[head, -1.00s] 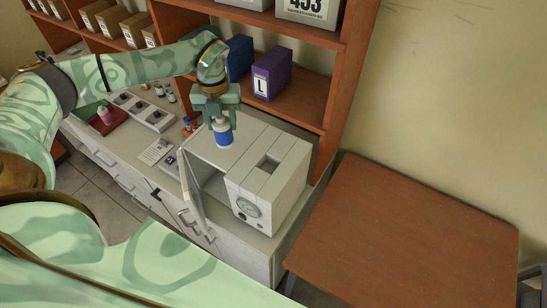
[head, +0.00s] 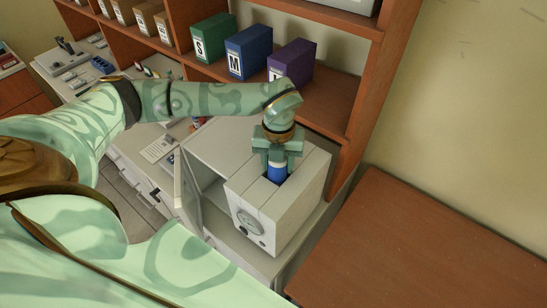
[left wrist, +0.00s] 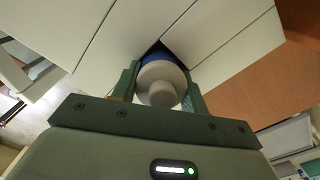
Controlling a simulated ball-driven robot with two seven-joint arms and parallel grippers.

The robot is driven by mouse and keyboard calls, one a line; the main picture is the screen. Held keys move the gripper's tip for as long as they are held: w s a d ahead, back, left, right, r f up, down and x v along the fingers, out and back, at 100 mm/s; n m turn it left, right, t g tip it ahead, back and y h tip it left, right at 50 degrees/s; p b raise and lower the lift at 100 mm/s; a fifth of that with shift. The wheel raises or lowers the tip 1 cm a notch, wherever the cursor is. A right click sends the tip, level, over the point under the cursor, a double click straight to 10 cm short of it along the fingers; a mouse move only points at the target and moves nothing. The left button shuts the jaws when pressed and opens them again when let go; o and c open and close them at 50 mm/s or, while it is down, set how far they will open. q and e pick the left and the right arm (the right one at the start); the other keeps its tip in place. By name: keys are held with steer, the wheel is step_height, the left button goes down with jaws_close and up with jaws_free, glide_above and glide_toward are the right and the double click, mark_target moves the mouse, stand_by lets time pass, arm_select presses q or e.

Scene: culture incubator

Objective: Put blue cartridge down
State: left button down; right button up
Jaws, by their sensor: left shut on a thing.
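The blue cartridge (head: 276,171) is upright in the head view, blue below with a pale top. My left gripper (head: 278,150) is shut on it from above. The cartridge is over the dark square opening in the top of the white incubator (head: 251,203), and its lower end seems to be in or right at the opening. In the left wrist view the cartridge (left wrist: 160,80) sits between the two fingers, its pale round cap towards the camera and the opening's dark edge behind it. How deep it goes is hidden. My right gripper is not in view.
The incubator's door (head: 188,193) stands open at its left. Green (head: 211,38), blue (head: 248,52) and purple (head: 292,62) binders stand on the shelf behind. A bare brown table (head: 430,240) is at the right.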

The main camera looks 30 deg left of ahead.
arm_select(q)
steer(key=shift+w+a+f, duration=0.2)
steer(key=shift+a+f, duration=0.05)
steer(key=shift+a, duration=0.1)
steer(key=shift+d+r, duration=0.15)
steer(key=c, duration=1.2)
jaws_free()
steer(key=shift+s+d+r, duration=0.25)
steer(key=shift+s+d, duration=0.1)
steer(key=o, duration=0.5)
steer(key=shift+s+d+r, duration=0.1)
steer(key=shift+s, duration=0.05)
steer(key=shift+c, duration=0.2)
steer(key=shift+a, duration=0.25)
steer(key=shift+w+a, duration=0.15)
steer(key=shift+w, duration=0.15)
step_height(320, 180, up, 11)
steer(key=shift+r+b, duration=0.1)
steer(key=shift+b, duration=0.7)
steer(key=shift+d+r, duration=0.2)
steer(key=shift+r, duration=0.05)
steer(key=shift+s+r, duration=0.1)
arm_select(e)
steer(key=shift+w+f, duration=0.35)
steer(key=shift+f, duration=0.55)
